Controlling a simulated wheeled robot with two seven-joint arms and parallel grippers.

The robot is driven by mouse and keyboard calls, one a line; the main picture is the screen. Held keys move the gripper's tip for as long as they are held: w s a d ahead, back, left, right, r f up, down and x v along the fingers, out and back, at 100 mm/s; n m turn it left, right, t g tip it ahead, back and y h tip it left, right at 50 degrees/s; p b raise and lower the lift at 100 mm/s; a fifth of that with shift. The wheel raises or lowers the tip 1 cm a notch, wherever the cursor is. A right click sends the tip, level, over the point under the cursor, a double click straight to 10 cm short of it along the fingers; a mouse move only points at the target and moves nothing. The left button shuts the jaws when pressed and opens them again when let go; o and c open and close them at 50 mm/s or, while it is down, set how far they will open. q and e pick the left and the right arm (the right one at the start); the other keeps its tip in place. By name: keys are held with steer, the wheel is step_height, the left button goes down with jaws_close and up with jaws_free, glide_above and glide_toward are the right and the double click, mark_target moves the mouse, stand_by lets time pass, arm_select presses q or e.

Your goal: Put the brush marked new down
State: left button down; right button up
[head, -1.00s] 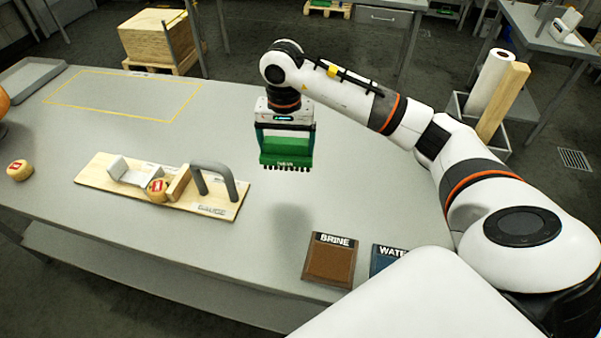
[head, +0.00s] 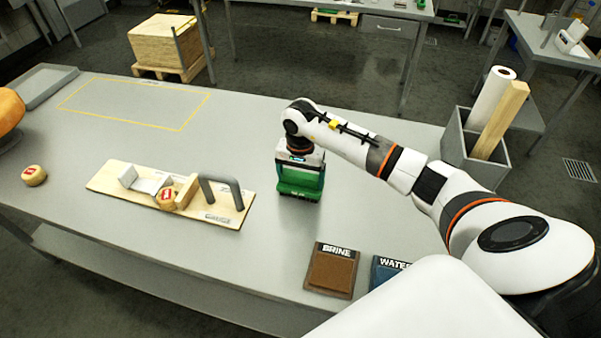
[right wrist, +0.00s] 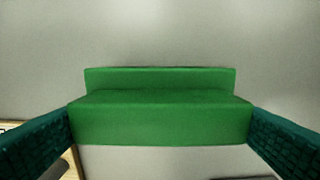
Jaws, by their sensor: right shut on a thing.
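The green brush (head: 300,189) is upright, bristle side down, at or just above the grey table to the right of the wooden board. I cannot tell whether its bristles touch the table. My right gripper (head: 300,178) is shut on it from above. In the right wrist view the green brush (right wrist: 160,115) spans the space between the two dark fingers of my right gripper (right wrist: 160,122). Its label is not readable now. My left gripper is not in view.
A wooden board (head: 110,182) with a grey handle and a small cheese (head: 166,197) lies left of the brush. The brown BRINE pad (head: 331,272) and blue WATER pad (head: 385,270) are at the front. A grey bin (head: 460,140) stands at the right. Table (head: 250,130) behind the board is clear.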

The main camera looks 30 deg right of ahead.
mark_target(300, 175)
steer(key=shift+f, duration=0.15)
steer(key=o, duration=0.6)
steer(key=shift+r, duration=0.2)
steer(key=shift+w+r, duration=0.1)
steer(key=shift+r, duration=0.2)
step_height(300, 175, up, 11)
steer(key=b, duration=0.4)
steer(key=shift+r, duration=0.2)
